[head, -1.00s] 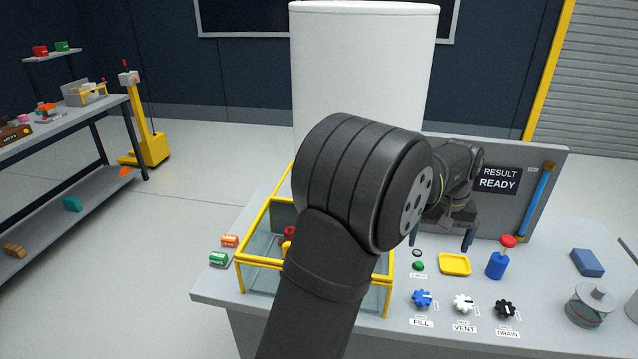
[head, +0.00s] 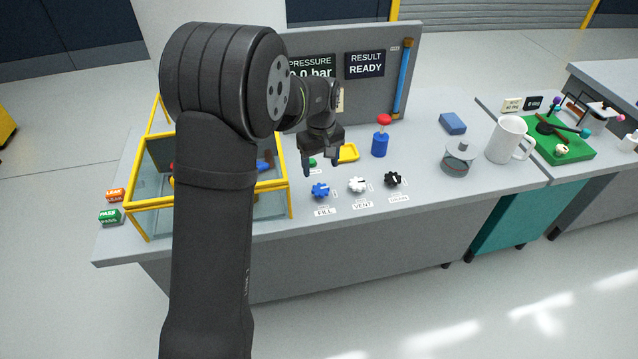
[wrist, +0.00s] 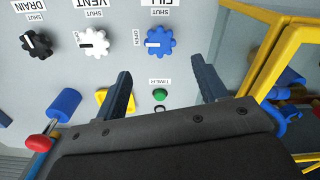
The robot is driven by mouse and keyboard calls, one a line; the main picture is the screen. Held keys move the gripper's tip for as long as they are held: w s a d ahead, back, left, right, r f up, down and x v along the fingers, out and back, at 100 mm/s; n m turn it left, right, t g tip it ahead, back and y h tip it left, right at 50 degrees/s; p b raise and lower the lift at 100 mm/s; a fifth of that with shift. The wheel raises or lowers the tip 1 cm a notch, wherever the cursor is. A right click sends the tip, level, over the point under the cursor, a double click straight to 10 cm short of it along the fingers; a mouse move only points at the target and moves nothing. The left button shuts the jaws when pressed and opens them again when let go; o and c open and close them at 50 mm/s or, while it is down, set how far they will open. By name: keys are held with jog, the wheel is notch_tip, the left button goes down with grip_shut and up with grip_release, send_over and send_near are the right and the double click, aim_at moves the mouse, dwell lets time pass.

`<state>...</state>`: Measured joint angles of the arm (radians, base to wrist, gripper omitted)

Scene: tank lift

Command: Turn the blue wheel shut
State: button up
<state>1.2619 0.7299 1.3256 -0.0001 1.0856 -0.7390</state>
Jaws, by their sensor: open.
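The blue wheel (head: 320,190) sits on the bench front above the FILL label. In the wrist view the blue wheel (wrist: 162,42) has a white mark pointing left, toward the OPEN label (wrist: 137,38); the SHUT label (wrist: 159,13) is at its top. My gripper (head: 321,166) is open and empty, above and just behind the wheel in the head view. In the wrist view my gripper (wrist: 161,70) has its fingers spread wide, with the wheel beyond the tips, roughly centred between them. No contact shows.
A white wheel (head: 357,185) and a black wheel (head: 393,179) stand to the right. A green button (wrist: 160,95), yellow tray (head: 347,153) and red-topped blue handle (head: 380,138) are near my gripper. A yellow-framed glass tank (head: 290,200) stands left.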

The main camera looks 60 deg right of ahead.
aim_at(321, 188)
notch_tip(321, 188, down, 9)
jog(key=shift+r, duration=0.2)
jog(key=c, duration=1)
